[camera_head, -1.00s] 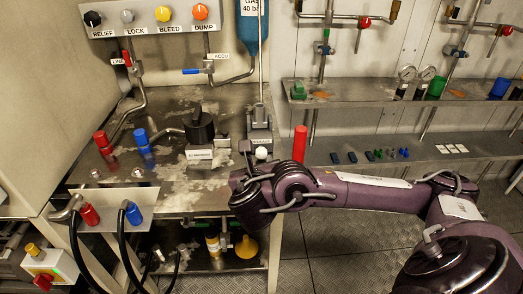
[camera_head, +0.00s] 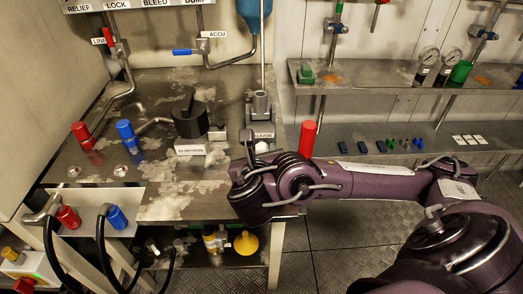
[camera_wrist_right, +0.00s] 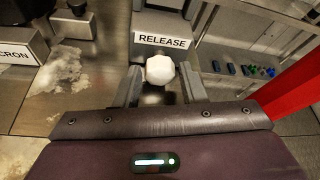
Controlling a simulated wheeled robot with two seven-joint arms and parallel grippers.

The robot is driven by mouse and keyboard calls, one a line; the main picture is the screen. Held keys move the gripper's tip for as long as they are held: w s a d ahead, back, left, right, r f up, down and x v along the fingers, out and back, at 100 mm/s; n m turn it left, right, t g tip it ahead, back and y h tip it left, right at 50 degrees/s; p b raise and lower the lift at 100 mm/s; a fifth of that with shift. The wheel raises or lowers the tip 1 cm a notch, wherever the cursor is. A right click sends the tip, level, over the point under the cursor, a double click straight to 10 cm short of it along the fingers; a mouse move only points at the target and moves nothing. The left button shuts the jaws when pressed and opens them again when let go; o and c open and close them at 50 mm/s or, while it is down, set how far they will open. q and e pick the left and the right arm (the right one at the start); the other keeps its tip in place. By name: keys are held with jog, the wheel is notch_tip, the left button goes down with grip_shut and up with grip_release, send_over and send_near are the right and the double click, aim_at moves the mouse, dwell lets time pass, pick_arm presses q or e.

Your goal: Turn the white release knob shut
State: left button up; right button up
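The white release knob (camera_wrist_right: 159,69) is a small faceted knob in front of the RELEASE label (camera_wrist_right: 163,41). In the head view, the knob (camera_head: 262,147) shows just beyond the end of my right arm, at the bench's right side. In the wrist view, my right gripper (camera_wrist_right: 160,72) has its two grey fingers apart, one on each side of the knob. Narrow gaps seem to show between knob and fingers; I cannot tell whether either touches. In the head view, my right arm hides most of this gripper. My left gripper is in neither view.
A black-topped unit (camera_head: 193,120) stands left of the knob on the metal bench. A red cylinder (camera_head: 307,138) stands close to the right of my right wrist. Red and blue fittings (camera_head: 127,133) are farther left. Shelves with small parts (camera_head: 370,76) line the right wall.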

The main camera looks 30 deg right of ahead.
jog(key=c, duration=0.7)
jog(key=shift+d+m, duration=0.1)
jog(key=shift+m, duration=0.4)
jog(key=m+t+y+b, duration=0.1)
jog(key=m+y+b, duration=0.1)
jog(key=shift+s+d+m, duration=0.1)
jog(key=shift+m, duration=0.2)
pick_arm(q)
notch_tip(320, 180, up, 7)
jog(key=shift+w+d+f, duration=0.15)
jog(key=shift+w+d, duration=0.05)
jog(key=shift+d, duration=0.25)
pick_arm(e)
jog(key=o, duration=0.7)
jog(key=shift+r, duration=0.1)
